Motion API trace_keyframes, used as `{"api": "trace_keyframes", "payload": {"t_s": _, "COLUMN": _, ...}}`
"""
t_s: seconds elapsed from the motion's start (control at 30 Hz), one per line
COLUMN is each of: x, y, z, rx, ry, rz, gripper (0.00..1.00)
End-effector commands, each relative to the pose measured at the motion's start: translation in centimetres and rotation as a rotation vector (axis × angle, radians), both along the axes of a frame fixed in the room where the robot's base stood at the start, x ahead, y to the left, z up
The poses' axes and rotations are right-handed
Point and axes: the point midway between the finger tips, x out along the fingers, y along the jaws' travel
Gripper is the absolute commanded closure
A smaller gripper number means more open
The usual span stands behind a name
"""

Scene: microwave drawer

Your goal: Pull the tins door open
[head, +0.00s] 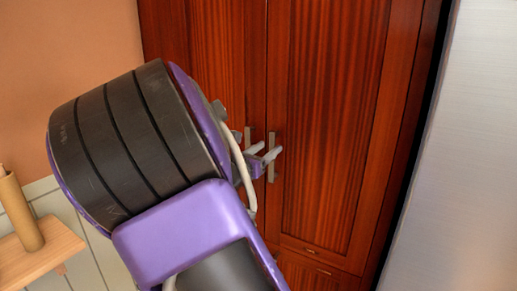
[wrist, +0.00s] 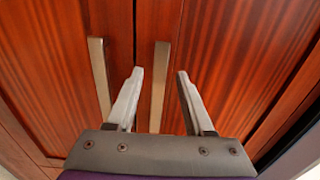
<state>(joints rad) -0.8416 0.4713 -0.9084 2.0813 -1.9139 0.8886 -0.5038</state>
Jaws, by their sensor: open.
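A tall reddish-brown wooden cabinet has a left door (head: 215,50) and a right door (head: 325,120), both looking shut. Which one is the tins door is not marked. The right door's vertical metal handle (head: 271,140) is partly hidden behind my gripper (head: 266,152). In the wrist view my gripper (wrist: 160,74) is open, and the right handle (wrist: 158,90) appears between its two pale fingers, apart from both. Whether the fingertips reach around the handle in depth, I cannot tell. The left door's handle (wrist: 98,75) lies outside the fingers, to the left.
A brushed grey panel (head: 465,150) stands close on the right of the cabinet. A wooden shelf (head: 45,262) with a brown cylinder (head: 20,212) is at the lower left, by a tan wall (head: 65,40). A lower panel (head: 310,275) is under the right door.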

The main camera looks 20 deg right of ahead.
Motion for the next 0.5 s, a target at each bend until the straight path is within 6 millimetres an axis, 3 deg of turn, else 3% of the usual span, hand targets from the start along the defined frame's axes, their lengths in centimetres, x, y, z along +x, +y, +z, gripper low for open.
{"api": "trace_keyframes", "payload": {"t_s": 0.2, "x": 1.7, "y": -2.2, "z": 0.0, "rx": -0.001, "ry": 0.0, "rz": -0.001, "gripper": 0.47}}
{"api": "trace_keyframes", "payload": {"t_s": 0.5, "x": 2.1, "y": -2.7, "z": 0.0, "rx": 0.0, "ry": 0.0, "rz": 0.001, "gripper": 0.47}}
